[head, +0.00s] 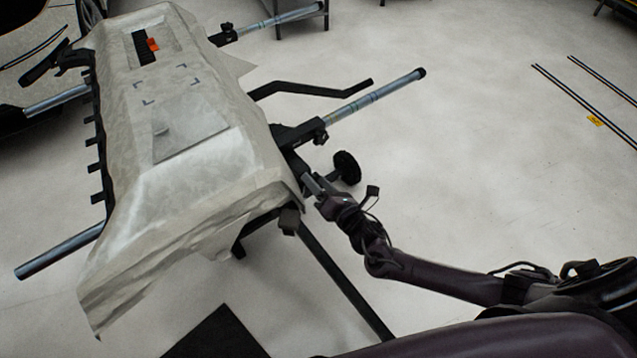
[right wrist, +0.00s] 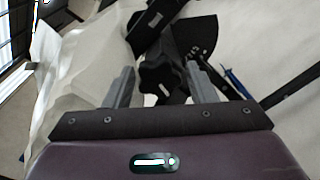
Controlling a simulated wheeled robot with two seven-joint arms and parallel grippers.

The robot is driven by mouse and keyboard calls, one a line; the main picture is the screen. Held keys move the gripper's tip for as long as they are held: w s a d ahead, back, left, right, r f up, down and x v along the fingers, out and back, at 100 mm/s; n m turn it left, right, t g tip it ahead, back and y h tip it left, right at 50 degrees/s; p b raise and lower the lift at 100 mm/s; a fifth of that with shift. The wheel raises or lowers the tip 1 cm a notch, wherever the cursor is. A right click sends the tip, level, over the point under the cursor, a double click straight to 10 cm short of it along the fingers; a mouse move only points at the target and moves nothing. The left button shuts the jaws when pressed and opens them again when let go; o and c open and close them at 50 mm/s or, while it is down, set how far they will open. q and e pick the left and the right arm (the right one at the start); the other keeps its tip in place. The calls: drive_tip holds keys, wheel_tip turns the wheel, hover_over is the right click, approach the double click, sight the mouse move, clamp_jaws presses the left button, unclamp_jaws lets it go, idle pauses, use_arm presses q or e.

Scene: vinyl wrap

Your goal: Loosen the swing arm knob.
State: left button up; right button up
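A black lobed knob (right wrist: 162,76) shows in the right wrist view, between and just beyond my right gripper's fingertips. A black round knob (head: 347,168) on the stand shows in the head view, just right of the fingers; I cannot tell whether it is the same knob. My right gripper (head: 313,184) is at the near right corner of the wrapped panel. In the right wrist view, the right gripper's fingers (right wrist: 164,84) are wide apart with no visible grip on the knob. My left gripper is not in view.
A panel (head: 200,185) under pale, wrinkled wrap lies on the stand beside my right gripper. A grey bar with a black tip (head: 375,97) and a bent black rod (head: 310,90) stick out behind the knob. A black leg (head: 340,275) runs below.

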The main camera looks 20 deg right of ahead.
drive_tip(key=shift+o, duration=1.1)
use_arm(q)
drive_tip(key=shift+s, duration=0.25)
use_arm(e)
drive_tip(key=shift+o, duration=0.2)
drive_tip(key=shift+f, duration=0.1)
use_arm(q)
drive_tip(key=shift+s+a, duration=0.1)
use_arm(e)
drive_tip(key=shift+s+a, duration=0.1)
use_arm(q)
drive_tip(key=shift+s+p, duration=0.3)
use_arm(e)
drive_tip(key=v, duration=0.7)
drive_tip(key=shift+s+d, duration=0.25)
drive_tip(key=shift+s, duration=0.05)
